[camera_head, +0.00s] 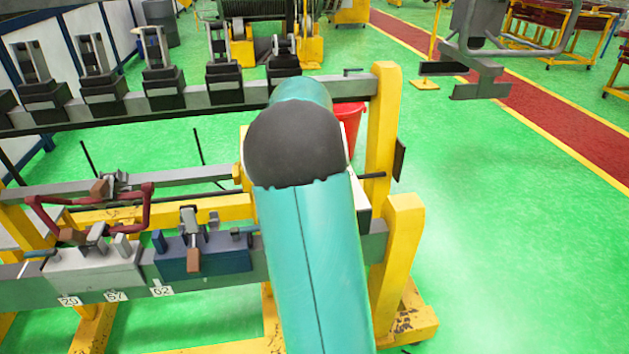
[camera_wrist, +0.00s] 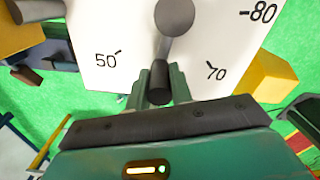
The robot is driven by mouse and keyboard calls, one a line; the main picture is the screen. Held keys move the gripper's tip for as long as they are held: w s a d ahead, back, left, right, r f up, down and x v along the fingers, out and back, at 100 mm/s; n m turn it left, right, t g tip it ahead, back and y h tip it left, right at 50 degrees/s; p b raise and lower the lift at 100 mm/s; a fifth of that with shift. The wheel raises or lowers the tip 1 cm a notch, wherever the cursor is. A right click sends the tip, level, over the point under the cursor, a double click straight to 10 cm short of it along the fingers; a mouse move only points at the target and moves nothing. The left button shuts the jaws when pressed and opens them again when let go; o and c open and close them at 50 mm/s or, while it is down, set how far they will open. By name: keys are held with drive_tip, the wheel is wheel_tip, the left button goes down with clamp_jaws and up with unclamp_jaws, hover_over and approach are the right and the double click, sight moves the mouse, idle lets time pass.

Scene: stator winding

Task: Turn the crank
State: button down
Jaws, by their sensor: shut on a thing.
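In the wrist view, a white dial plate (camera_wrist: 110,35) carries the marks 50, 70 and 80. The dark grey crank (camera_wrist: 174,17) has its round hub at the top middle of the plate, and its arm runs down to a dark knob-like handle (camera_wrist: 159,88). My gripper (camera_wrist: 160,80) is shut on this handle, with one finger on each side. In the head view, my teal arm covers the crank, the gripper and most of the plate.
A yellow-posted frame (camera_head: 383,140) stands around the work area. A grey and blue clamp row (camera_head: 205,256) lies to the left, beside a dark red bent handle (camera_head: 133,215). A red bucket (camera_head: 350,118) is behind my arm. Green floor (camera_head: 510,250) is clear on the right.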

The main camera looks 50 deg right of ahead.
drive_tip(key=shift+w+a+m, duration=0.1)
drive_tip(key=shift+a+m, duration=0.1)
drive_tip(key=shift+m, duration=0.3)
idle(0.4)
drive_tip(key=c, duration=1.3)
unclamp_jaws()
drive_tip(key=shift+o, duration=0.2)
drive_tip(key=shift+r, duration=0.1)
wheel_tip(320, 180, up, 14)
drive_tip(key=shift+f, duration=0.2)
